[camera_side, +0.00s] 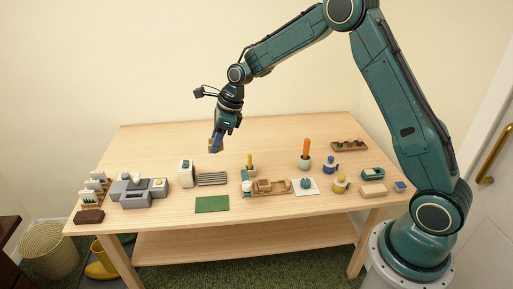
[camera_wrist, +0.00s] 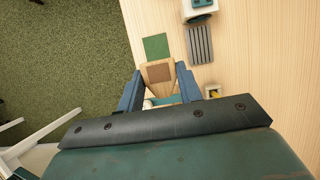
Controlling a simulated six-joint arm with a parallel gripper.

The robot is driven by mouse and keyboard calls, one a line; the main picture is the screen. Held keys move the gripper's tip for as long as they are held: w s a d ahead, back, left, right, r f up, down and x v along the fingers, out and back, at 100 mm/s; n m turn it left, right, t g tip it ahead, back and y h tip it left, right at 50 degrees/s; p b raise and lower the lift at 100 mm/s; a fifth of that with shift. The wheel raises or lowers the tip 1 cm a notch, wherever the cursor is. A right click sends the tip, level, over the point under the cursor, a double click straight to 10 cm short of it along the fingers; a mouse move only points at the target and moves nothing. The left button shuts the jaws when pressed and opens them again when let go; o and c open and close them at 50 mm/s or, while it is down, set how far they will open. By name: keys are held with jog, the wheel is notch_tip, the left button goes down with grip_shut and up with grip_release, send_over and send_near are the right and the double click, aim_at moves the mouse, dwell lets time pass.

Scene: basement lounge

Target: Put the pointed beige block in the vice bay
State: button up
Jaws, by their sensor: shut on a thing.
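My gripper (camera_side: 216,146) hangs above the back middle of the table, its blue fingers pointing down. It is shut on the beige block (camera_side: 210,146), held well clear of the tabletop. In the wrist view the block (camera_wrist: 147,72) sits between the two fingers (camera_wrist: 160,84), with a brown patch on its face; its lower part is partly hidden by the gripper. A grey stepped fixture (camera_side: 136,198) stands at the table's left; it may hold the vice bay, but I cannot tell for sure.
A green mat (camera_side: 212,204), a slatted grey rack (camera_side: 212,179) and a white device (camera_side: 186,174) stand near the front left. A wooden tray (camera_side: 282,186) and an orange-topped holder (camera_side: 304,163) are to the right. The table's back left is clear.

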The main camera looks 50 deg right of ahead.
jog(key=s+d, duration=0.5)
jog(key=d, duration=0.4)
send_over(275, 187)
jog(key=s+d, duration=0.1)
notch_tip(275, 187, down, 16)
jog(key=shift+r, duration=0.25)
jog(key=shift+f, duration=0.1)
jog(key=shift+f, duration=1.8)
jog(key=shift+f, duration=0.2)
jog(key=o, duration=1)
jog(key=shift+c, duration=0.2)
jog(key=shift+r, duration=0.1)
